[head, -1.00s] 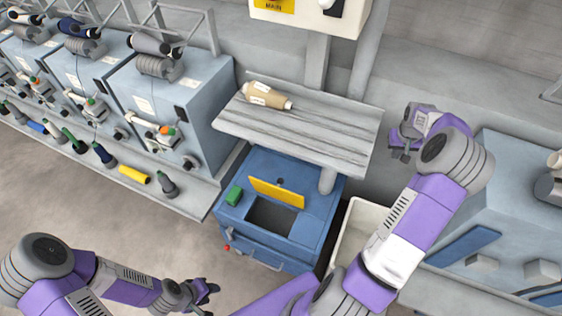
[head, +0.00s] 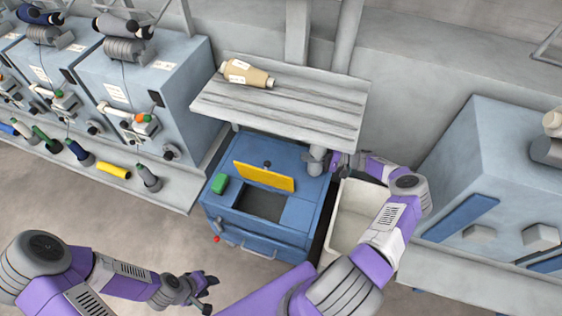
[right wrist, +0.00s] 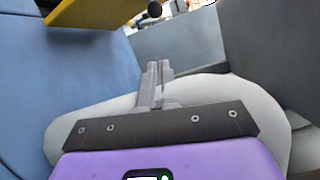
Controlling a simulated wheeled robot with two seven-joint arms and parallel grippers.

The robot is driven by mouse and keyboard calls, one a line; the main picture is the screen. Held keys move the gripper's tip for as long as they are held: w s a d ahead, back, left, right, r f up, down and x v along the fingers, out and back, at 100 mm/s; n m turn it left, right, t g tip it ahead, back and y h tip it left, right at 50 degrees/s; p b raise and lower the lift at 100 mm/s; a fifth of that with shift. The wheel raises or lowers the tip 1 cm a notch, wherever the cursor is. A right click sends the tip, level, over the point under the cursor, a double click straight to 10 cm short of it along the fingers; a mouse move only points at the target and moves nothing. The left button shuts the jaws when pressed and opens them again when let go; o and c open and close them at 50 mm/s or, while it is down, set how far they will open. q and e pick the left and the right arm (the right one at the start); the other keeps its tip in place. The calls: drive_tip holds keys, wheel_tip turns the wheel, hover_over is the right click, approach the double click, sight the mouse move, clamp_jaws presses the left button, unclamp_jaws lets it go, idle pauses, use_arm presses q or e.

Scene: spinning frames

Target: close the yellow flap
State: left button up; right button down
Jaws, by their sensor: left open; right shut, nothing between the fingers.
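The yellow flap (head: 264,177) stands raised at the back edge of a dark opening (head: 262,204) in the top of the blue cabinet (head: 222,217). In the right wrist view the flap (right wrist: 92,13) shows at the top left, apart from my fingers. My right gripper (right wrist: 156,82) is shut and empty. In the head view it is mostly hidden near the grey post, to the right of the flap and behind the cabinet's right side. My left gripper (head: 208,293) is open and empty, low over the floor in front of the cabinet.
A grey slatted shelf (head: 290,120) with a tan cone bobbin (head: 247,74) overhangs the cabinet's back. A grey post (head: 316,160) and a white bin (head: 350,222) stand at the right. A dark knob (right wrist: 154,9) is near the flap.

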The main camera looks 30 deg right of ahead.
sight(267, 172)
drive_tip(key=w+a, duration=0.3)
drive_tip(key=a, duration=0.7)
drive_tip(key=shift+r, duration=0.45)
drive_tip(key=shift+a, duration=0.15)
